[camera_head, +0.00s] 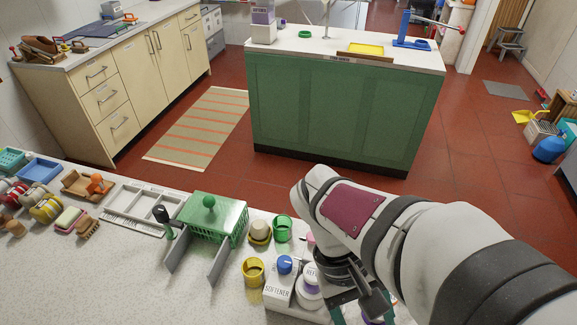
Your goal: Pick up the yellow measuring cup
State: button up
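The yellow measuring cup (253,270) appears to be the open yellow cup on the pale speckled counter, left of a white box labelled SOFTENER. My arm reaches in from the right and bends down over the counter. My gripper (364,308) is at the bottom of the view, right of the yellow cup and apart from it. Its fingertips are largely hidden by the wrist and the frame edge, so I cannot tell whether it is open or shut. Nothing is seen around the yellow cup's rim.
Behind the cup stand a green cup (283,230) and a cream-topped yellow item (260,231). The softener box (281,292), with a blue knob, is close on its right. A green lidded basket (215,215) and two upright grey plates are on its left. A white tray (140,207) lies farther left.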

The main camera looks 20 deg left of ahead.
jog(key=w+a+f+n+t+h, duration=0.2)
jog(key=w+a+n+h, duration=0.2)
jog(key=a+n, duration=0.1)
jog(key=n+t+y, duration=0.3)
jog(key=n+t, duration=1.5)
jog(key=n, duration=0.3)
send_near(246, 276)
jog(key=v, duration=0.3)
jog(key=shift+s+r, duration=0.2)
jog(key=shift+s, duration=0.15)
jog(key=shift+w+a+f+n, duration=0.1)
jog(key=shift+w+f+n, duration=0.05)
jog(key=shift+n, duration=0.25)
jog(key=x, duration=1.5)
jog(key=c, duration=1)
